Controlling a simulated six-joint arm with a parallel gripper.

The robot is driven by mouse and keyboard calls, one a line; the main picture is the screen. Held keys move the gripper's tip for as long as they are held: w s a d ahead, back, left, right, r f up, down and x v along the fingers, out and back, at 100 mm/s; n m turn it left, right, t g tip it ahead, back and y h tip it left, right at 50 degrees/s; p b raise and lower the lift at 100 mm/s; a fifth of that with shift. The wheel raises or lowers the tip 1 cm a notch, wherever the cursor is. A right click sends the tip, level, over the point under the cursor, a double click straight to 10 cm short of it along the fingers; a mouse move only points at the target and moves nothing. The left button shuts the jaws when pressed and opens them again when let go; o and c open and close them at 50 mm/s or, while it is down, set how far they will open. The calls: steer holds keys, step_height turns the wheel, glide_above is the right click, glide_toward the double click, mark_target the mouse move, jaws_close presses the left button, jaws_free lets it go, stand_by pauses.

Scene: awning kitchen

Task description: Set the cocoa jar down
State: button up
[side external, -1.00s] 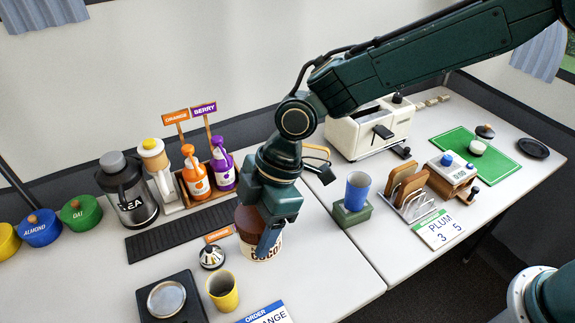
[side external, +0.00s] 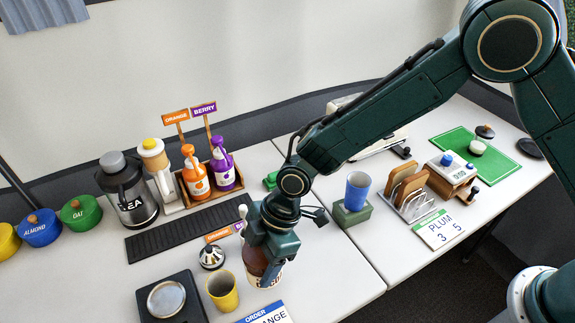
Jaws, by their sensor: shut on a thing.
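The cocoa jar (side external: 253,262) is brown with a pale label, partly hidden by my gripper. My gripper (side external: 268,272) points down and is shut on the jar, with a finger across its front. The jar is upright or nearly so, over the front part of the left table, right of the yellow cup (side external: 222,291). I cannot tell whether its base touches the table.
A silver-topped dome (side external: 211,257) and a black scale (side external: 169,299) stand left of the jar. An order card (side external: 262,314) lies in front. A blue cup (side external: 358,190) on a green block stands to the right. Bare table (side external: 335,275) lies right of the jar.

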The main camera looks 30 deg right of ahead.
steer(key=shift+f, duration=1.8)
steer(key=shift+f, duration=0.15)
steer(key=o, duration=1.2)
steer(key=v, duration=1.2)
